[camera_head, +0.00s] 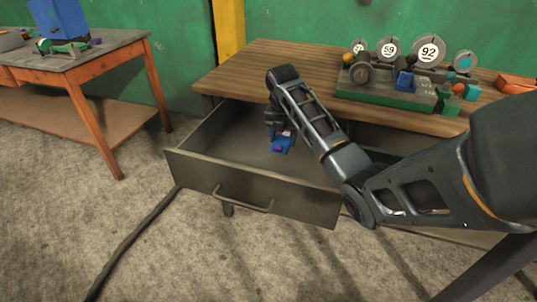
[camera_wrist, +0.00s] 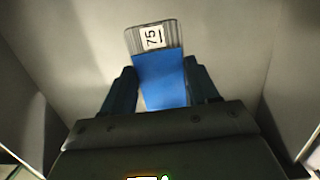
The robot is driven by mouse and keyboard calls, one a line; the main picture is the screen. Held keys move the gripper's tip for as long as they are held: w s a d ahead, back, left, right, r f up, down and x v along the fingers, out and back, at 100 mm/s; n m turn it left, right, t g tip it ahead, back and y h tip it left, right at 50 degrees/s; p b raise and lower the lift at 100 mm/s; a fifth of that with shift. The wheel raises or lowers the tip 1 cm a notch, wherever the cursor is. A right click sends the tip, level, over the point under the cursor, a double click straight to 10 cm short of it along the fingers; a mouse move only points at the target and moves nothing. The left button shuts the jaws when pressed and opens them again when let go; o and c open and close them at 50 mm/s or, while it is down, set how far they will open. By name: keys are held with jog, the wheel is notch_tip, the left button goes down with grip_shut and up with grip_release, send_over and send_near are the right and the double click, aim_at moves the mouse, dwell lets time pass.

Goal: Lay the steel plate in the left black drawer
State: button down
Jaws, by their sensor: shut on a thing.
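The left black drawer (camera_head: 205,176) is pulled out from under the wooden bench, and its floor is bare apart from my gripper's area. My gripper (camera_head: 279,136) points down inside the drawer opening. It is shut on a blue piece (camera_head: 282,146), which also shows between the fingers in the wrist view (camera_wrist: 161,82). No other steel plate is clearly visible.
The wooden bench top (camera_head: 262,62) holds a green-based rack (camera_head: 400,98) with round discs marked 59 and 92. An orange object (camera_head: 516,83) lies at the right. A second table (camera_head: 85,58) stands at the left. The bench top's left part is clear.

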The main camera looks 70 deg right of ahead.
send_over(268, 161)
jog(key=f, duration=0.3)
jog(key=shift+s+a, duration=0.1)
jog(key=shift+a, duration=0.15)
jog(key=shift+f, duration=1.9)
jog(key=shift+f, duration=0.15)
jog(key=shift+c, duration=1.4)
grip_release()
notch_tip(268, 161, up, 12)
jog(key=a, duration=0.1)
jog(key=shift+a, duration=0.4)
jog(key=shift+s, duration=0.1)
